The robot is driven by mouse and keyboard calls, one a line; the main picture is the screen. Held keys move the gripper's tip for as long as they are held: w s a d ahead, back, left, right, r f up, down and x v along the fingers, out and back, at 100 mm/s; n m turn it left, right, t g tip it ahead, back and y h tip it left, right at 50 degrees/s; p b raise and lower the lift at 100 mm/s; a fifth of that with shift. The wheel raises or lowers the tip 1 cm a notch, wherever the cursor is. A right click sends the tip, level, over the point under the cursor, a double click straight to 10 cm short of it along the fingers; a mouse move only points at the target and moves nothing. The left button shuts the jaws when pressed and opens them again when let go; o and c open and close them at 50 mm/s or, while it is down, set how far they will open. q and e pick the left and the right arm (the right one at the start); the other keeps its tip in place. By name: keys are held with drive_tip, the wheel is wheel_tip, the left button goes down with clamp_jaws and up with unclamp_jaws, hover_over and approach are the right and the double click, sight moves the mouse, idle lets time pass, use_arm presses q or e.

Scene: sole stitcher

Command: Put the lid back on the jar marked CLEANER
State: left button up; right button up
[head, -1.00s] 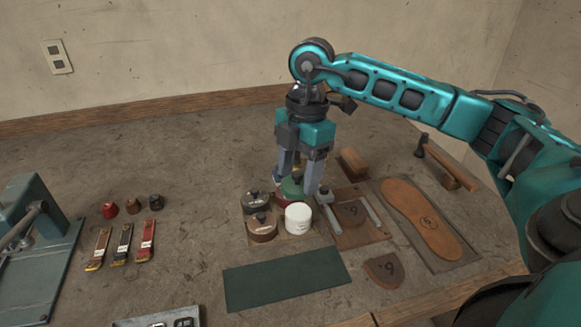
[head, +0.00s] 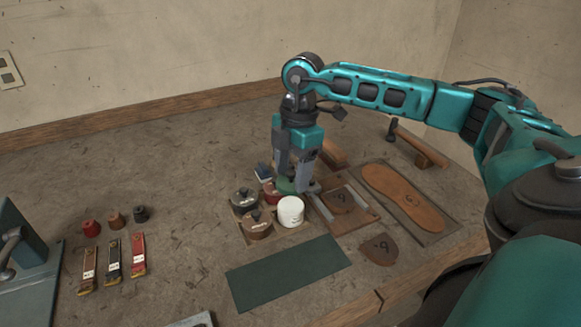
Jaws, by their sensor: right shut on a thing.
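My right gripper (head: 297,188) points down over the back of the jar group and is shut on a green thing (head: 285,186), apparently a lid, which the fingers partly hide. A white jar (head: 291,213) stands just in front of it and shows a pale top with no knob. A dark jar (head: 243,200) and a brown jar (head: 257,226) have knobbed lids. A red jar (head: 270,191) stands beside the green thing. The jar markings are too small to read, so I cannot tell which says CLEANER. My left gripper is out of view.
A green mat (head: 287,271) lies in front. Several small pots and marked strips lie left. Bare table separates them from the jars.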

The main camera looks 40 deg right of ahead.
sight(292, 180)
drive_tip(key=shift+f+b, duration=0.4)
drive_tip(key=shift+f, duration=0.45)
drive_tip(key=shift+f+b, duration=0.85)
drive_tip(key=shift+f, duration=0.1)
drive_tip(key=shift+f+b, duration=0.6)
drive_tip(key=shift+f, duration=0.45)
drive_tip(key=shift+p, duration=0.3)
drive_tip(key=shift+f, duration=0.1)
idle(0.5)
drive_tip(key=o, duration=1.1)
drive_tip(key=shift+o, duration=0.3)
